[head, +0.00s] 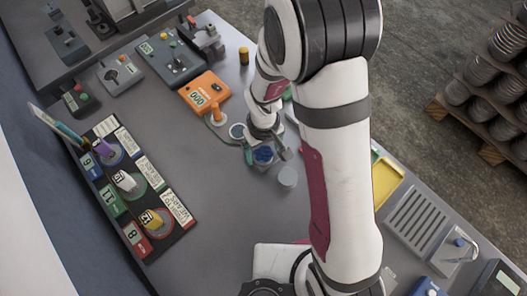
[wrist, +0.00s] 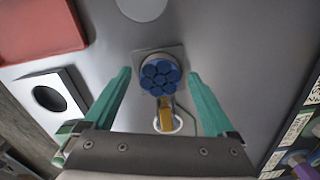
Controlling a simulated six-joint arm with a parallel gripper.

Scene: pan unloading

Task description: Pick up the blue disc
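The blue disc (wrist: 160,77) sits in the middle of the wrist view, with a surface of several round blue bumps. It rests on a small grey square plate (wrist: 141,62) on the table. In the head view the blue disc (head: 263,154) shows under my gripper (head: 266,153), partly hidden by it. In the wrist view my gripper (wrist: 159,75) is open, with one teal finger on each side of the disc and a gap on both sides. I cannot tell the fingertips' height above the table.
A yellow piece (wrist: 166,115) in a white ring shows near the blue disc. An orange device (head: 204,92) stands behind. A labelled rack (head: 135,190) is at left. The table between is clear.

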